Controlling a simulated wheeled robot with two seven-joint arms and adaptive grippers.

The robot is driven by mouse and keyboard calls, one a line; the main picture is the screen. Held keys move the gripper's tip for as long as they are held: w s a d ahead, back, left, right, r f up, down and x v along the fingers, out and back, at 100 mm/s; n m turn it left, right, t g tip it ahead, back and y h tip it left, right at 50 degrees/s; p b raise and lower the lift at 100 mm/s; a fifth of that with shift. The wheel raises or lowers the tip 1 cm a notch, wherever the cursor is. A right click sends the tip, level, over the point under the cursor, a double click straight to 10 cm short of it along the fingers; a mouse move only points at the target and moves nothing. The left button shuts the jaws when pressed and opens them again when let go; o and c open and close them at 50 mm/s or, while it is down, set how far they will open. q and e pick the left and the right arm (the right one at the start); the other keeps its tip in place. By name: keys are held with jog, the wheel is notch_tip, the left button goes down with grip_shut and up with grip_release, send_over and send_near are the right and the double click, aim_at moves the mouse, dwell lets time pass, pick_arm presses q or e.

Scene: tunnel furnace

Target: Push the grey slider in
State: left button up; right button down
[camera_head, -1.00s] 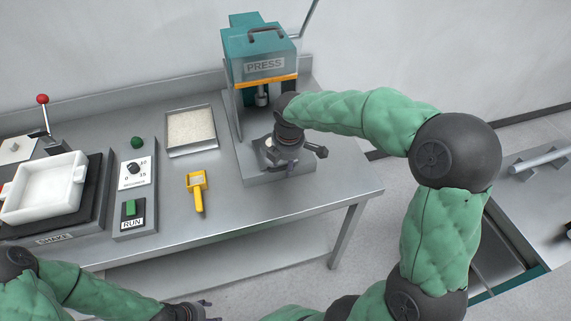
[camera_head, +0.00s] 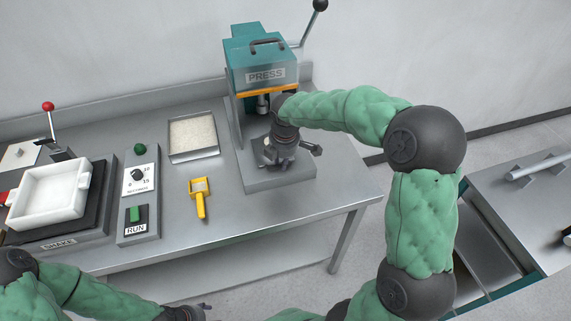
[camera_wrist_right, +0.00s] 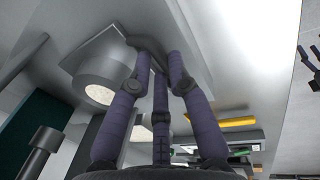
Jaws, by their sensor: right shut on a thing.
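The press (camera_head: 262,72) stands at the back of the table on a grey metal base (camera_head: 277,183). In the right wrist view, a grey slider plate (camera_wrist_right: 97,43) carries a round cup with pale material (camera_wrist_right: 99,94). My right gripper (camera_head: 284,160) is low in front of the press, over its base, and covers most of the slider in the head view. In the wrist view, its fingers (camera_wrist_right: 152,62) are closed around a dark handle-like part at the plate's edge. My left gripper (camera_head: 192,312) is at the bottom edge, partly cut off; its fingers are unclear.
A tray of pale grains (camera_head: 193,134) and a yellow scoop (camera_head: 201,197) lie left of the press. A control panel (camera_head: 138,190) and a shaker with a white tray (camera_head: 48,196) stand farther left. The table front between scoop and press is clear.

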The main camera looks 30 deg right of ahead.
jog(key=w+p, duration=0.1)
jog(key=w, duration=0.1)
jog(key=w+d+p, duration=0.1)
jog(key=w, duration=0.1)
jog(key=w+p, duration=0.1)
jog(key=w, duration=0.1)
jog(key=shift+w+d+r, duration=0.2)
jog(key=shift+d, duration=0.1)
jog(key=shift+w+d+f+p, duration=0.15)
jog(key=shift+w+p, duration=0.2)
jog(key=shift+w, duration=0.15)
jog(key=c, duration=1.1)
grip_release()
jog(key=shift+c, duration=0.2)
notch_tip(320, 180, up, 12)
jog(key=s, duration=0.2)
jog(key=shift+a, duration=0.3)
jog(key=shift+f, duration=0.1)
